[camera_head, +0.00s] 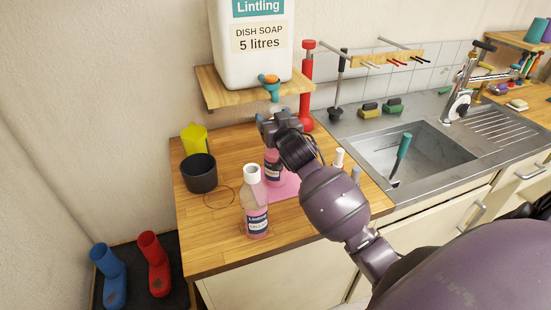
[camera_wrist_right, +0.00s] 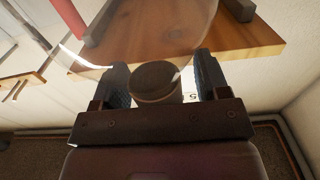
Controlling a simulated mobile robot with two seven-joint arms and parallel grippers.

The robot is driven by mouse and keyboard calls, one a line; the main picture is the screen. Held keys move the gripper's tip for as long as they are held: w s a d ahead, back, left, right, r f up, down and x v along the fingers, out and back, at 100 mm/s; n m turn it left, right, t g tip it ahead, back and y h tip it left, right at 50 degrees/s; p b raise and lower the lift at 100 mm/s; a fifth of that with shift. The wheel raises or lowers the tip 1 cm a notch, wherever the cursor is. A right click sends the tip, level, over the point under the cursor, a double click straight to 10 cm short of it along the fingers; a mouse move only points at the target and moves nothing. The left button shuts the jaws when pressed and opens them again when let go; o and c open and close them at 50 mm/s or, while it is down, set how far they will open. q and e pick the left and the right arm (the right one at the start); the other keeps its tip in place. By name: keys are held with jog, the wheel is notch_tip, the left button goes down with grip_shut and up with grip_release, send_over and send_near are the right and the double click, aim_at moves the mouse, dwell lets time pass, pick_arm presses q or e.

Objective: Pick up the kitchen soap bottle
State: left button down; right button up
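A soap bottle (camera_head: 273,172) with pink liquid and a dark label stands upright on the pink mat, partly hidden by my right arm. My right gripper (camera_head: 276,121) is at its upper part. In the right wrist view my gripper (camera_wrist_right: 162,82) has its fingers apart, one each side of a round dark cap (camera_wrist_right: 155,80); a gap shows at the right finger. The clear curved shape above the cap seems to be the bottle's body. A similar bottle (camera_head: 256,215) with a white cap and pink liquid stands nearer the counter's front. My left gripper is not in view.
A wooden shelf (camera_head: 218,97) with a big dish soap jug (camera_head: 253,68) hangs close above my gripper. A sink (camera_head: 420,165) is at right.

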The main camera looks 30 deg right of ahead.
grip_shut()
jog(key=shift+r, duration=0.1)
dwell(0.3)
